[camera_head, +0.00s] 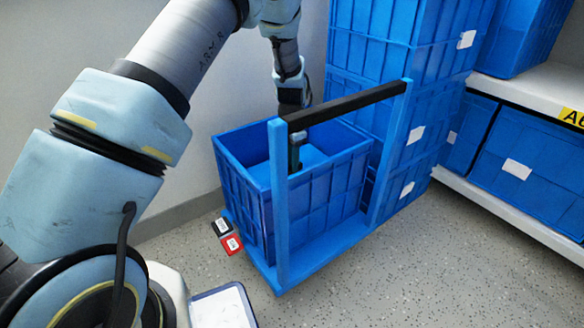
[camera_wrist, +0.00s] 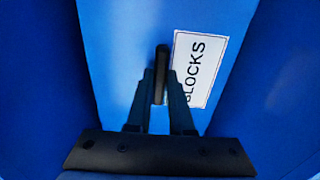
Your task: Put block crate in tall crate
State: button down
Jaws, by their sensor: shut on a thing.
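The tall crate (camera_head: 330,195) is an open blue crate on a blue cart with a black handle bar. My gripper (camera_head: 295,165) reaches down inside its rim, partly hidden by the cart's post. A lighter blue surface (camera_head: 322,157) shows inside the tall crate beside my gripper. In the wrist view, the block crate (camera_wrist: 120,45) is a light blue surface with a white label reading "BLOCKS". My gripper (camera_wrist: 162,90) is shut on a dark upright handle piece over it. Darker blue walls rise on both sides. The block crate's underside is hidden, so I cannot tell whether it rests on the floor of the tall crate.
The cart's black handle bar (camera_head: 345,104) spans above the crate, close to my arm. Stacked blue crates (camera_head: 400,60) stand behind to the right, beside a white shelf (camera_head: 530,90) with more crates. The front-right floor is clear.

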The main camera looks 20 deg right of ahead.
jog(key=shift+f, duration=0.15)
jog(key=c, duration=0.8)
grip_release()
jog(key=shift+f, duration=0.1)
notch_tip(320, 180, up, 12)
jog(key=p, duration=0.4)
jog(key=a+r+m, duration=0.3)
jog(key=a+m, duration=0.1)
jog(key=a, duration=0.5)
jog(key=a+r+m, duration=0.4)
jog(key=a, duration=0.6)
jog(key=s+a+r+m, duration=0.1)
jog(key=s+a+m, duration=0.4)
jog(key=a, duration=0.4)
jog(key=s+a+r+m+t, duration=0.1)
jog(key=s+a+r+m, duration=0.1)
jog(key=s+a+m, duration=0.4)
jog(key=a+m, duration=0.2)
jog(key=shift+a+r+t, duration=0.2)
jog(key=shift+a+t, duration=0.1)
jog(key=shift+a, duration=0.05)
jog(key=shift+w+r, duration=0.1)
